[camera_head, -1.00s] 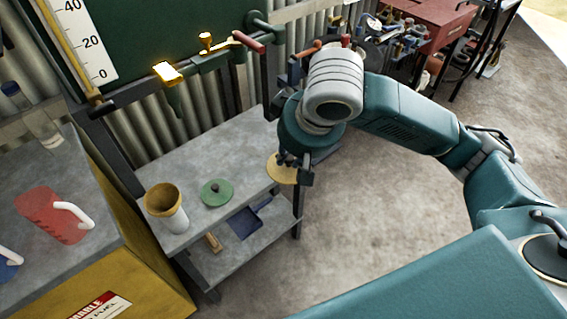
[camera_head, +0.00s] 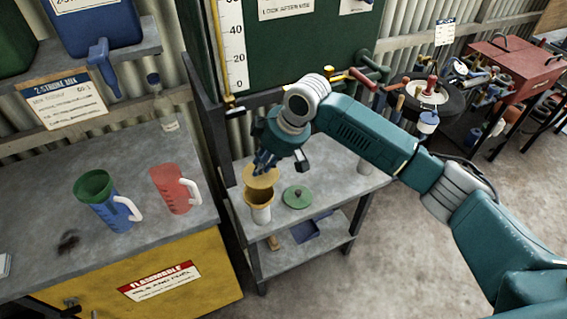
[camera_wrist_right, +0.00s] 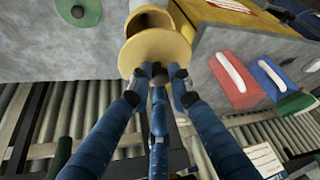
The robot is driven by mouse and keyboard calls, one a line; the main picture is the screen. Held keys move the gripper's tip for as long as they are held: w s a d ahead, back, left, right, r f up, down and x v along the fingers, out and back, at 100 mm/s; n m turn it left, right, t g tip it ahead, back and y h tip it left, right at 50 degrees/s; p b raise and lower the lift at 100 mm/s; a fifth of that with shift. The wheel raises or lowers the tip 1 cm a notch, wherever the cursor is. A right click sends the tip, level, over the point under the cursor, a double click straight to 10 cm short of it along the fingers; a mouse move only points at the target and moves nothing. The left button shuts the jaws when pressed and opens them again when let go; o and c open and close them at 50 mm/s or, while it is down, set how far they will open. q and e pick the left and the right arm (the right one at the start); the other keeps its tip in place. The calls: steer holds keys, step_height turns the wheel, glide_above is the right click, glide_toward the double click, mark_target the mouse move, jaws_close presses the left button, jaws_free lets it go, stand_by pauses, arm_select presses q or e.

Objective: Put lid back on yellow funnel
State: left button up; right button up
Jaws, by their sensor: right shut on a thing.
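The yellow funnel (camera_head: 259,195) sits on a white container (camera_head: 261,214) on the grey metal bench; its opening shows in the wrist view (camera_wrist_right: 148,20). My right gripper (camera_head: 264,165) is shut on the yellow lid (camera_head: 262,179), a flat disc. The lid is at the funnel's mouth in the head view, partly overlapping it. In the wrist view the lid (camera_wrist_right: 155,48) covers part of the opening, and a dark part of the mouth stays uncovered. I cannot tell whether lid and rim touch. My left gripper is not in view.
A green lid with a knob (camera_head: 298,197) lies to the right of the funnel on the bench (camera_head: 335,185). A red jug (camera_head: 174,190) and a blue jug with green funnel (camera_head: 108,210) stand on the yellow cabinet (camera_head: 190,292) to the left. A dark post (camera_head: 212,150) stands behind.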

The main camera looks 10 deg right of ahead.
mark_target(263, 175)
steer(key=shift+w+a, duration=0.2)
steer(key=shift+a, duration=0.2)
steer(key=shift+a+f+n, duration=0.1)
steer(key=shift+a+n, duration=0.05)
steer(key=shift+n, duration=0.15)
steer(key=shift+f+b, duration=0.35)
steer(key=shift+f, duration=0.05)
steer(key=shift+f+b, duration=0.25)
steer(key=shift+b, duration=0.05)
step_height(263, 175, down, 3)
steer(key=b, duration=0.3)
steer(key=shift+f+b, duration=0.4)
steer(key=shift+f, duration=0.6)
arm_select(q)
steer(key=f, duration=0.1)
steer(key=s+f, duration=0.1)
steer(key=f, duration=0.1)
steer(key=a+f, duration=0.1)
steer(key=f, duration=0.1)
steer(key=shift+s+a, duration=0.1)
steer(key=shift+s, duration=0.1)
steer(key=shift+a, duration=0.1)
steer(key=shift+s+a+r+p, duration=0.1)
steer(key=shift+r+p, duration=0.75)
